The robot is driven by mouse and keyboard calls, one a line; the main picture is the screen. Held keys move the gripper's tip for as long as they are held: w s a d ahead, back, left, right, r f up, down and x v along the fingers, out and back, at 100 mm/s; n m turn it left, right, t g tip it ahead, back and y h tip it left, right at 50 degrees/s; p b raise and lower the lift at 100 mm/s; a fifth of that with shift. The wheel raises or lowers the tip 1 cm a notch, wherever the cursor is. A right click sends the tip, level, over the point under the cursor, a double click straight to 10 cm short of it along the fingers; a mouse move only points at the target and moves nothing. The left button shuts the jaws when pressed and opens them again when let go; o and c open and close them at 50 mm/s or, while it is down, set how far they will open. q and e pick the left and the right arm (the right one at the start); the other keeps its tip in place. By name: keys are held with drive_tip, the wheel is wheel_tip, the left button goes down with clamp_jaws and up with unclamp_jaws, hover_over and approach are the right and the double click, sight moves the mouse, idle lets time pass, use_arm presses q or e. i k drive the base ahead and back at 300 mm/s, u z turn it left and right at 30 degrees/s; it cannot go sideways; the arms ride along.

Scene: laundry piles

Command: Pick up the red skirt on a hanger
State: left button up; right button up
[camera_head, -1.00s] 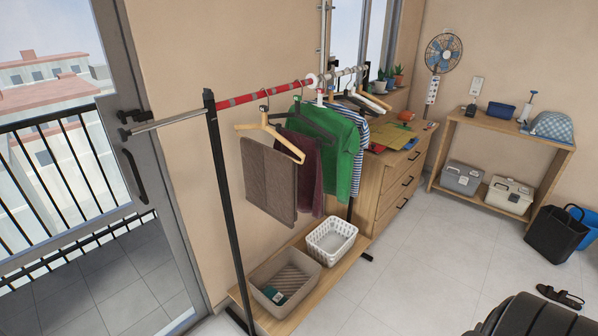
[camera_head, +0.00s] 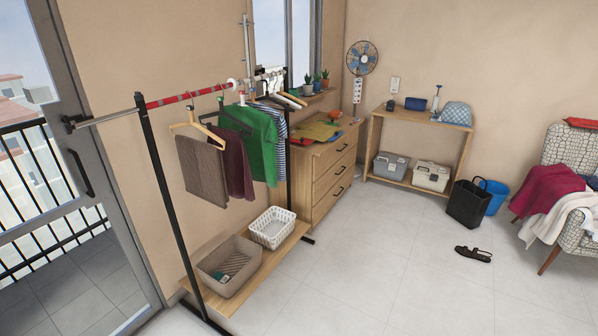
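A clothes rack with a red-banded rail (camera_head: 185,98) stands at the left. A dark red, maroon garment (camera_head: 238,166) hangs there from a dark hanger, between a brown cloth (camera_head: 203,170) on a wooden hanger (camera_head: 193,125) and a green shirt (camera_head: 262,150). It is partly covered by both neighbours, so I cannot tell if it is a skirt. A crimson cloth (camera_head: 548,190) is draped on the patterned armchair (camera_head: 560,150) at the right edge; no hanger shows on it. Neither of my grippers is in view.
The rack's low shelf holds a beige basket (camera_head: 212,272) and a white basket (camera_head: 273,236). A wooden dresser (camera_head: 325,185) stands behind the rack. A black bag (camera_head: 468,205) and dark sandals (camera_head: 473,254) are on the floor. The tiled floor (camera_head: 390,270) in the middle is clear.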

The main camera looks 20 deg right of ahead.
sight(240, 185)
drive_tip(key=u, duration=0.4)
drive_tip(key=k, duration=0.15)
drive_tip(key=z, duration=1.9)
drive_tip(key=i, duration=1.9)
drive_tip(key=z, duration=0.25)
drive_tip(key=i, duration=1.4)
drive_tip(key=u, duration=0.55)
